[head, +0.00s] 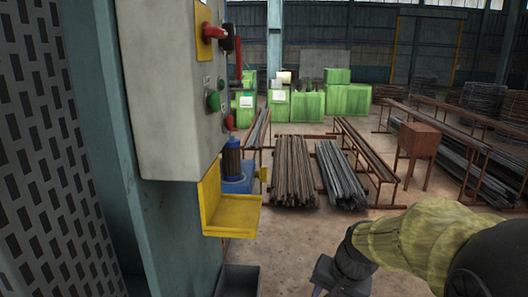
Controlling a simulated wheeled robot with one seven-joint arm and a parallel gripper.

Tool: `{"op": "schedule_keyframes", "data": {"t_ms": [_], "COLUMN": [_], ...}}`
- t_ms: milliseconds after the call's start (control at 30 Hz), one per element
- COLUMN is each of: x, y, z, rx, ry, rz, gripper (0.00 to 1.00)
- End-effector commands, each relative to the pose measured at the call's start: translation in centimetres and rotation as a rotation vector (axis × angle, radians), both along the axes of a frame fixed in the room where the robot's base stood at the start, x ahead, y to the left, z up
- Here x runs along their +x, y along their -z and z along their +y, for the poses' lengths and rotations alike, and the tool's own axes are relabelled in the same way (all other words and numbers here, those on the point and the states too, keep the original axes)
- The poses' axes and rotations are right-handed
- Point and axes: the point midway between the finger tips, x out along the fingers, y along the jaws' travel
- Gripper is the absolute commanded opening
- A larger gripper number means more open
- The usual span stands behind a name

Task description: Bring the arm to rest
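My arm, with a yellow-green sleeve, reaches in from the lower right of the head view, over the floor. My gripper (322,289) is at the bottom edge, pointing down. Its fingers are mostly cut off by the frame, so I cannot tell whether it is open or shut, or whether it holds anything. It is apart from the grey control box (165,90) on the left.
Bar bundles (294,172) lie farther back. The floor between bracket and arm is clear.

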Motion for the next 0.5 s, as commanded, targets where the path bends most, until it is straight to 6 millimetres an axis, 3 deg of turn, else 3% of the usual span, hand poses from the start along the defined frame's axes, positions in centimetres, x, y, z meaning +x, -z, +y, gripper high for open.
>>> {"op": "schedule_keyframes", "data": {"t_ms": [100,233,333,500], "x": [-4.0,-7.2,-8.5,-8.7], "y": [3.6,6.1,6.9,7.1], "z": [-0.6,-1.1,-1.2,-1.3], "rx": [-0.138,-0.241,-0.276,-0.285], "ry": [-0.154,-0.309,-0.374,-0.392], "rz": [0.009,0.0,-0.006,-0.009], "gripper": [0.35,0.35,0.35,0.35]}}
